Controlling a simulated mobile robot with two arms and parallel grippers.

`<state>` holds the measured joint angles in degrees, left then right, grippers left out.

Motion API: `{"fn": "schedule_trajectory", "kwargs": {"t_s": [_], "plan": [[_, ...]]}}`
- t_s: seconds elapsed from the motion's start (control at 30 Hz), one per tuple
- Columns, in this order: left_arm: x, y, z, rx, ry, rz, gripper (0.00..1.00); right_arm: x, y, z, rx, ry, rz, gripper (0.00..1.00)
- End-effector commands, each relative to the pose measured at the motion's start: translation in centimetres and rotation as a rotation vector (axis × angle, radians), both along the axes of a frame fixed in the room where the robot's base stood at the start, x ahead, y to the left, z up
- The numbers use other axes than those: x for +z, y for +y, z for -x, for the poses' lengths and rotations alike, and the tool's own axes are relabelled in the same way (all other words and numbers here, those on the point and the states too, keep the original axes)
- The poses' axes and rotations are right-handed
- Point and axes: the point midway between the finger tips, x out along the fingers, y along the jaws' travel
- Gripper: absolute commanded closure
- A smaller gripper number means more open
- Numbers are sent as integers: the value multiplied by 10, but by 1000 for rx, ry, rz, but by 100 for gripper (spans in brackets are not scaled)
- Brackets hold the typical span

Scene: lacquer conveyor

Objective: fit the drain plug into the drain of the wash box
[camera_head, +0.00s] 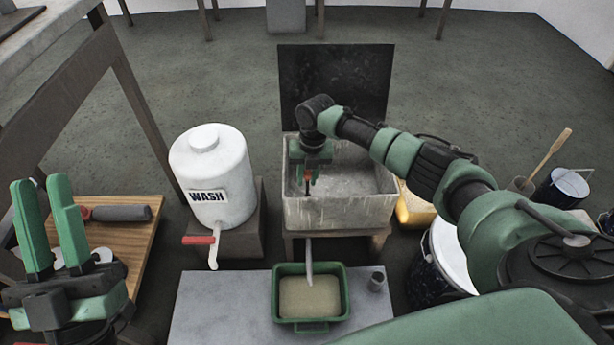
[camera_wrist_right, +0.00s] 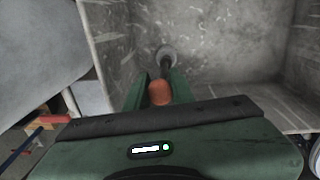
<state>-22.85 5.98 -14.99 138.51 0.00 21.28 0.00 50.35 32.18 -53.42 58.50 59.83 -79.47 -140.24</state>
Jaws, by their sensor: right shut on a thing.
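The wash box (camera_head: 345,213) is a worn grey open tub in the middle of the head view. My right gripper (camera_head: 308,182) reaches down into its left side and is shut on the drain plug (camera_head: 307,187), which has an orange-brown knob and dark stem. In the right wrist view the plug's knob (camera_wrist_right: 159,92) sits between the fingers. The drain (camera_wrist_right: 167,53) shows as a pale round ring on the box floor. The stem's dark end overlaps this ring; I cannot tell whether it is inside. My left gripper (camera_head: 46,190) is open and empty at far left.
A white WASH tank (camera_head: 213,170) with a red-handled tap stands left of the box. A dark panel (camera_head: 337,85) stands behind. Buckets (camera_head: 562,188) stand at right.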

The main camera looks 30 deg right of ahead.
Motion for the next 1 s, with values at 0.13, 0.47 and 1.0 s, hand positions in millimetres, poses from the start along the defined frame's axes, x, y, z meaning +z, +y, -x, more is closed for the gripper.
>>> {"fn": "schedule_trajectory", "kwargs": {"t_s": [0.13, 0.47, 1.0], "plan": [[1, 0, 1, 0, -6, 2, 75, 0, 0, 0, 0, 0, 0, 100], [1, 0, 1, 0, -5, 1, 75, 0, 0, 0, 0, 0, 0, 100], [-5, -1, -8, 3, 46, -15, 75, 0, 0, 0, 0, -4, -9, 100]]}}
